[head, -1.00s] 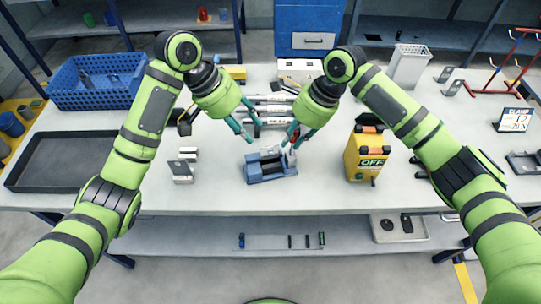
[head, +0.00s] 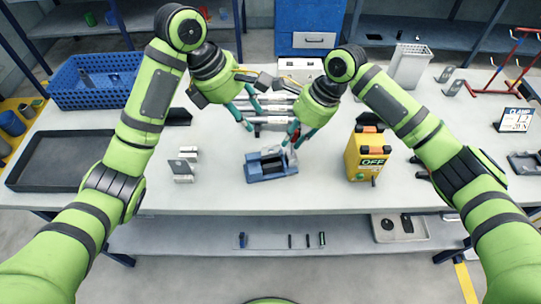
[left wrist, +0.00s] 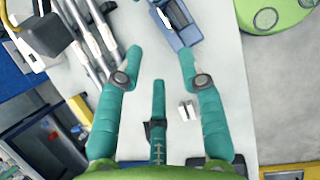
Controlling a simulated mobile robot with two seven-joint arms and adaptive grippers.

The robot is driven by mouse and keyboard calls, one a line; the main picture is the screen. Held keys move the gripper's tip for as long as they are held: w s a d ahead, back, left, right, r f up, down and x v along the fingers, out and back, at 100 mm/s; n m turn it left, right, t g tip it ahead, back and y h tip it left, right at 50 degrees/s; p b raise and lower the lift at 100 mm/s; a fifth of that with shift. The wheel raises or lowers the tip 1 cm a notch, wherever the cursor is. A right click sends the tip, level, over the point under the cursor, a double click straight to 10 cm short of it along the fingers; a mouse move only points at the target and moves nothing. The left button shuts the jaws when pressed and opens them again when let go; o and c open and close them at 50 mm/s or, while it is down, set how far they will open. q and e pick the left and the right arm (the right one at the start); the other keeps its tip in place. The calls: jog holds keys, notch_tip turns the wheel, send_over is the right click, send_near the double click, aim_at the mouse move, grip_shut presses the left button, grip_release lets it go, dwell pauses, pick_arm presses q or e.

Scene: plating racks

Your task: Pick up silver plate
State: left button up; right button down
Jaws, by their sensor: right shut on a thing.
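A small silver plate (head: 182,170) with upright and bent parts stands on the left half of the white table, apart from both grippers. A small silver piece also shows on the table in the left wrist view (left wrist: 188,110). My left gripper (head: 254,115) is open and empty above the table, near the grey bars; its spread teal fingers show in the left wrist view (left wrist: 160,68). The fingers partly hide that piece.
Grey bars (head: 272,120) lie behind the vise. A yellow box marked OFF (head: 358,163) stands to its right. A black tray (head: 22,178) and blue crate (head: 62,94) are at left. The table front between silver plate and vise is clear.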

pick_arm(q)
jog(key=n, duration=0.2)
send_near(276, 155)
jog(key=shift+w+x, duration=0.15)
jog(key=shift+x, duration=1.15)
jog(key=shift+w+x, duration=0.1)
jog(key=shift+x, duration=1.2)
jog(key=shift+a, duration=0.1)
jog(key=shift+c, duration=0.4)
grip_shut()
